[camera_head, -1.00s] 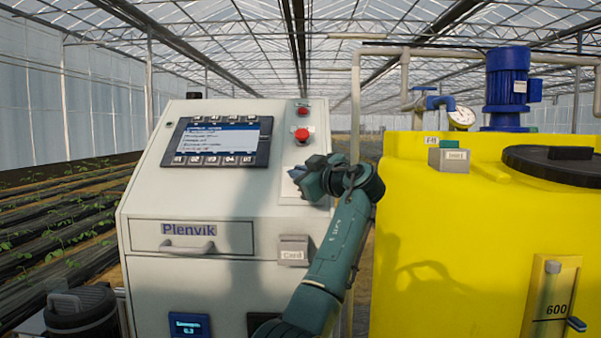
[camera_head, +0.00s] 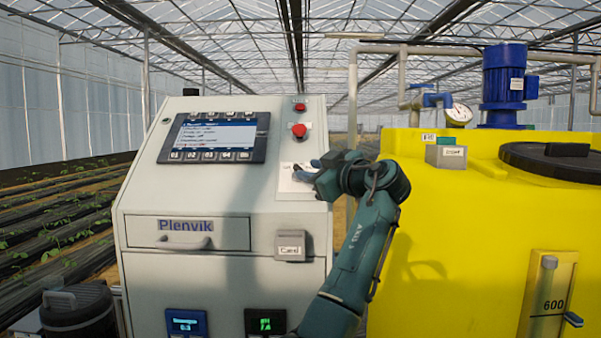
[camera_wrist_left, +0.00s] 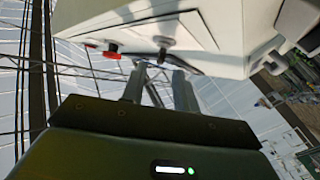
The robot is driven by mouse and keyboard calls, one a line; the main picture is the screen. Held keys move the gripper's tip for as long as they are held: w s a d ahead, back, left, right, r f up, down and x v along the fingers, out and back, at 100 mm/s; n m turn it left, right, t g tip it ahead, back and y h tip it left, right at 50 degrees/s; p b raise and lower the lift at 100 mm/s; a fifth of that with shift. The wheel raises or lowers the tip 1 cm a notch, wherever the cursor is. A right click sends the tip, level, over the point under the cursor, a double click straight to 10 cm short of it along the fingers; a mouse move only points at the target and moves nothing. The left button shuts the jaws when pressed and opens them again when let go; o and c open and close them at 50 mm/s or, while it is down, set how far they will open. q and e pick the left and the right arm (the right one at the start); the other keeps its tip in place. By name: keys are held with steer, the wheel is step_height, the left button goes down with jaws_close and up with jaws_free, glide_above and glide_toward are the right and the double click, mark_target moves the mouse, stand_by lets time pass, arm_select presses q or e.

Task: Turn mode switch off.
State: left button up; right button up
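The mode switch seems to sit on the pale plate (camera_head: 286,184) on the right of the cabinet's sloping face, below the red button. In the head view my left gripper (camera_head: 308,173) is in front of this plate and hides most of what is on it. In the left wrist view a small dark knob (camera_wrist_left: 163,42) stands out from the panel, just beyond my fingertips. My left gripper (camera_wrist_left: 158,70) shows two grey fingers with a gap between them, and nothing is held. The knob's exact pointing direction is too small to tell. My right gripper is not in view.
A red button (camera_head: 299,131) sits just above the plate; it also shows in the left wrist view (camera_wrist_left: 112,51). A screen (camera_head: 214,137) is to the left. A grey box marked Card (camera_head: 290,246) is below. A yellow tank (camera_head: 460,230) stands close on the right.

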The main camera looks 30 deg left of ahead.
arm_select(q)
steer(key=v, duration=0.7)
steer(key=shift+d+b, duration=0.2)
steer(key=shift+b, duration=0.15)
steer(key=shift+s+r, duration=0.1)
